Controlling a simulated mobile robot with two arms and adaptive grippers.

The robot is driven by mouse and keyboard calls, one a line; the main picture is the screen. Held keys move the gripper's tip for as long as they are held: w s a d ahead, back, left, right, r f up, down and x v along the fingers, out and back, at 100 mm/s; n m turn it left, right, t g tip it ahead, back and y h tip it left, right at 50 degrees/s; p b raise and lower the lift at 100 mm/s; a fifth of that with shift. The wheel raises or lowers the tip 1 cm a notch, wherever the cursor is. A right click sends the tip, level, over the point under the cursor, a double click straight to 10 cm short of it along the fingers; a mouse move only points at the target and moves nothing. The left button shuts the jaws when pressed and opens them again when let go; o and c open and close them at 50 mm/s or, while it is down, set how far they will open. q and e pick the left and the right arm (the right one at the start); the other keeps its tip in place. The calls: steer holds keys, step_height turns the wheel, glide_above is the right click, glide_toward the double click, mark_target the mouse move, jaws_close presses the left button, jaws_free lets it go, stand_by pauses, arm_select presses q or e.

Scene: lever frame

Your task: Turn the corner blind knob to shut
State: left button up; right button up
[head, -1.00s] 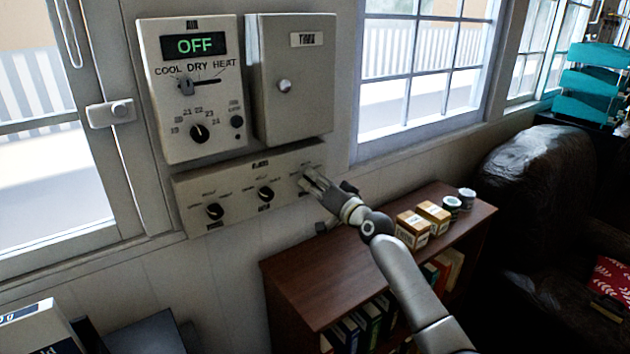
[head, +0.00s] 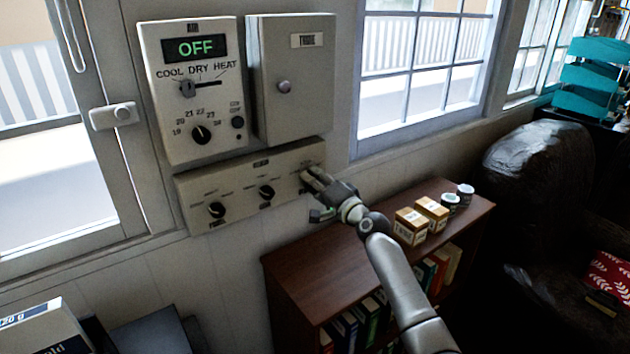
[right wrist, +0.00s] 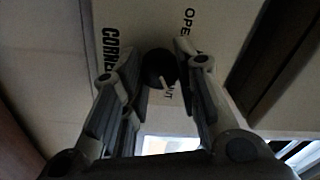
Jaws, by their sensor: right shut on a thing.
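The corner blind knob (right wrist: 160,68) is a round black knob with a white pointer line, on a pale panel (head: 243,205) under the wall boxes. In the right wrist view the panel reads "CORNER" and "OPEN", with a partly hidden word ending in "UT". The pointer line slants down and right, close to that word. My right gripper (head: 309,178) is at the panel's right end and hides the knob in the head view. Its fingers (right wrist: 157,57) are shut on the knob, one on each side. My left gripper is not in view.
Two other black knobs, a left one (head: 216,210) and a middle one (head: 266,192), sit on the same panel. Above are a control unit (head: 180,135) reading "OFF" and a grey box (head: 300,110). A low bookshelf (head: 310,275) with small boxes stands below my right arm.

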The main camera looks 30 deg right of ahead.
steer(key=shift+f, duration=0.1)
steer(key=o, duration=1)
steer(key=s, duration=0.4)
steer(key=s+d, duration=0.1)
steer(key=s, duration=0.7)
steer(key=shift+d+f, duration=0.2)
